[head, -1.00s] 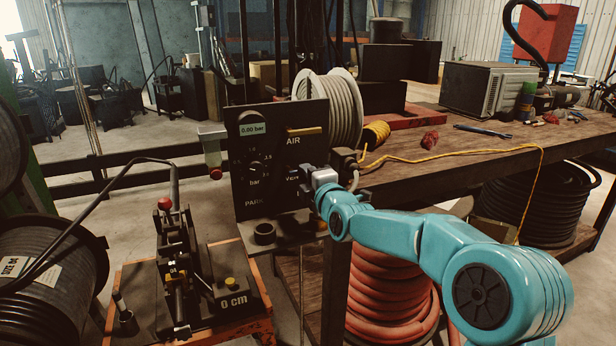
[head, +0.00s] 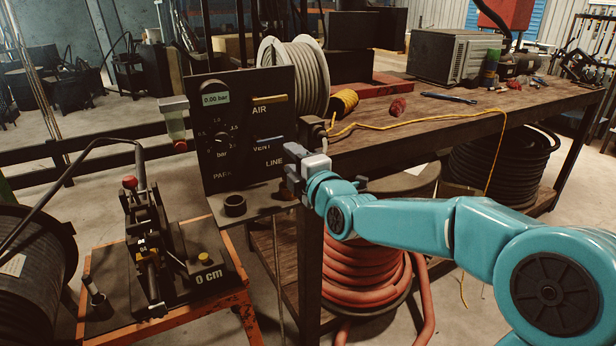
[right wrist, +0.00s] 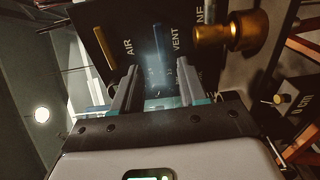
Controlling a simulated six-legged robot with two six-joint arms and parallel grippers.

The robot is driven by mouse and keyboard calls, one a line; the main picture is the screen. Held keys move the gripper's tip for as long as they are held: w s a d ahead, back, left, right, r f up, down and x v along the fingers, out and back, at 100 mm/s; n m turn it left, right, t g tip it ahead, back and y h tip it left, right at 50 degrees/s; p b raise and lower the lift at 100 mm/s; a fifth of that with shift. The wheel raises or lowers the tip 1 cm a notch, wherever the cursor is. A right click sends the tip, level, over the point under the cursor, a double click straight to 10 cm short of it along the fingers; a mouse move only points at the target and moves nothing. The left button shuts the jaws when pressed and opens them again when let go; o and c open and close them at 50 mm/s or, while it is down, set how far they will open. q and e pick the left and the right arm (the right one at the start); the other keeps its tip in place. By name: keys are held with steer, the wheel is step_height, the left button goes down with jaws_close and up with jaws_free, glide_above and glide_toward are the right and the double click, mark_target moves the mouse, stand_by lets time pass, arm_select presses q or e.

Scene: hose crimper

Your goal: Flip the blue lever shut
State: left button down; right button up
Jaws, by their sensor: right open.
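The blue lever (head: 268,139) lies roughly level on the black panel (head: 222,165), above the word VENT. It also shows in the right wrist view (right wrist: 157,42), ahead of the gap between my fingers. My right gripper (head: 288,163) is at the panel's lower right, just below and right of the lever. In the right wrist view its two fingers (right wrist: 156,88) are apart with nothing between them. The lever looks clear of the fingers, though the exact gap is hard to judge. My left gripper is not in view.
A yellow lever (head: 270,99) sits above the blue one, by the word AIR. The gauge (head: 215,99) reads 0.00 bar. A brass fitting (right wrist: 228,33) sticks out near the fingers. The workbench (head: 400,140) and hose reel (head: 292,78) stand to the right.

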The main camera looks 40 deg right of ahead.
steer(key=v, duration=0.6)
steer(key=shift+s, duration=0.35)
